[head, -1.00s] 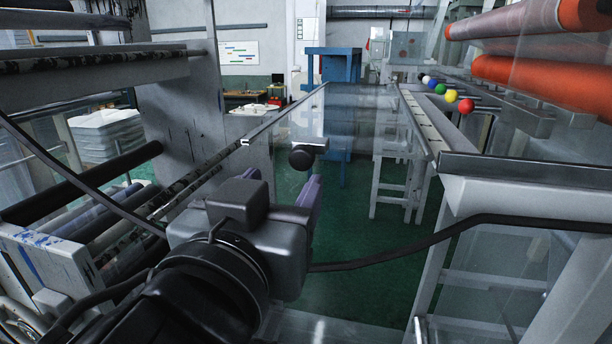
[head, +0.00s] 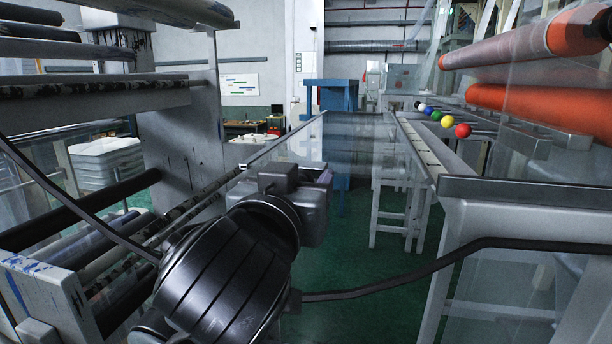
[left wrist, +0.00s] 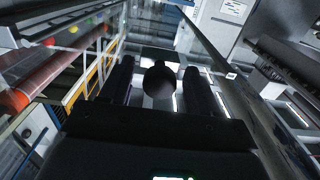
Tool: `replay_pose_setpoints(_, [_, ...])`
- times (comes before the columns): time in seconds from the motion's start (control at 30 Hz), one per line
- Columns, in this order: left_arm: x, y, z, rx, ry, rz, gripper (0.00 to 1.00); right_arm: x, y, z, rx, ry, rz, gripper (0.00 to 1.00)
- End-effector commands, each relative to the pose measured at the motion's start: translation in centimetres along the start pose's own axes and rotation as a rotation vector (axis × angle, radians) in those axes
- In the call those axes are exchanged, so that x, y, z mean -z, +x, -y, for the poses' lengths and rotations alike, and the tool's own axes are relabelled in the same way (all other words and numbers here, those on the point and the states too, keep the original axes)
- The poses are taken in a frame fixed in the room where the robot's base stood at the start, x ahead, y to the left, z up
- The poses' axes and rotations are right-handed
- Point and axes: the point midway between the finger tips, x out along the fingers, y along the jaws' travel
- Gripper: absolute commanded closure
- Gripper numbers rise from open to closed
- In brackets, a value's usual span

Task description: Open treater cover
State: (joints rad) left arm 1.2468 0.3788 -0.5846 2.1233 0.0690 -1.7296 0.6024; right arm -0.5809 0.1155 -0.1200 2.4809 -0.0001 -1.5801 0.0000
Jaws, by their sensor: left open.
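The treater cover is a clear panel (head: 370,137) that lies closed-looking between the machine's side frames in the head view. Its black round knob (left wrist: 160,82) shows in the left wrist view, between the two dark fingers of my left gripper (left wrist: 158,68). The fingers are open, one on each side of the knob, with a visible gap to it. In the head view my left gripper (head: 318,190) is over the near left part of the panel; its own body hides the knob and fingertips there. My right gripper is not in view.
Striped-edged rollers and a grey frame (head: 170,110) stand close on the left. Orange rollers (head: 545,105) and several coloured balls (head: 447,122) are at the right. A metal-edged frame (head: 525,190) stands at the near right. Green floor is open in the middle.

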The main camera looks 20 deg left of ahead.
Motion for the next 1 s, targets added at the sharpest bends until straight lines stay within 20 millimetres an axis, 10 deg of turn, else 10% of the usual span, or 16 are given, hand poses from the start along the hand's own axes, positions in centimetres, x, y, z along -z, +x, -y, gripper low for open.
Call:
replay_pose_setpoints(0.27, [0.0,0.1,0.0,0.000,0.000,0.000,0.38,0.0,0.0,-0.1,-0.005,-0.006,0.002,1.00])
replay_pose_setpoints(0.7, [0.0,0.1,0.0,0.000,0.000,-0.001,1.00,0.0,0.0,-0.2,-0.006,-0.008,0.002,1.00])
replay_pose_setpoints(1.0, [0.4,0.9,1.1,0.021,0.017,-0.001,1.00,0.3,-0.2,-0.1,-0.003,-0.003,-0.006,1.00])
